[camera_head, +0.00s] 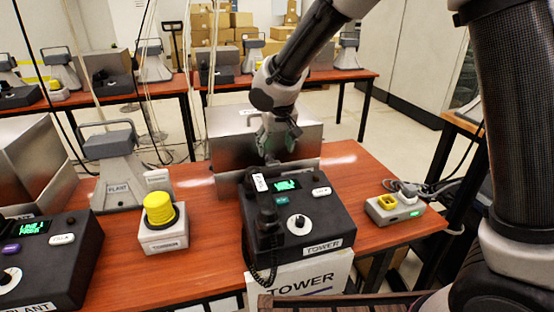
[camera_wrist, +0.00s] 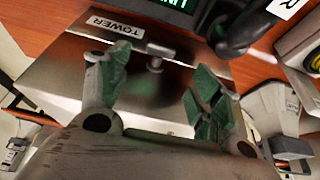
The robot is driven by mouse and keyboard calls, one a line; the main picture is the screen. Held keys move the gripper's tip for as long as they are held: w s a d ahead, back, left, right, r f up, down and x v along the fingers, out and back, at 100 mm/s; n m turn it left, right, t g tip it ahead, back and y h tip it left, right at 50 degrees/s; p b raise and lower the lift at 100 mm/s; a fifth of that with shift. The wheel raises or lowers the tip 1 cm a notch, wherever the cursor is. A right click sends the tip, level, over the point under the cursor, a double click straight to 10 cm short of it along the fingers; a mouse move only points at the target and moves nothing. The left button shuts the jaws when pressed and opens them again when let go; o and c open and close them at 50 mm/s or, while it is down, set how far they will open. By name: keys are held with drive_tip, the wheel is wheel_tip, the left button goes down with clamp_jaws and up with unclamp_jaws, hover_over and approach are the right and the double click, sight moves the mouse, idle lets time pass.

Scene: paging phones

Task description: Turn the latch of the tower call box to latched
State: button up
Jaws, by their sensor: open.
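The tower call box is a brushed-metal case (camera_head: 226,150) behind the black TOWER phone (camera_head: 322,226) on the wooden table. In the wrist view its metal face (camera_wrist: 60,75) carries a TOWER label (camera_wrist: 115,26). A small metal latch handle (camera_wrist: 155,63) stands out from that face beside the label; I cannot tell whether it is latched. My gripper (camera_head: 274,143) is in front of the case, pointing down behind the phone. In the wrist view its green-padded fingers (camera_wrist: 155,82) are spread, with the latch just beyond and between their tips, not gripped. In the head view the latch is hard to make out.
The phone's handset (camera_head: 265,210) and green screen are close to my gripper. A yellow-topped button box (camera_head: 160,225) and a grey PLANT device (camera_head: 120,170) stand left. A small grey box (camera_head: 395,207) with cables lies right. The table's right part is mostly clear.

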sight(273, 162)
drive_tip(key=x, duration=0.7)
drive_tip(key=shift+f, duration=0.2)
drive_tip(key=c, duration=1)
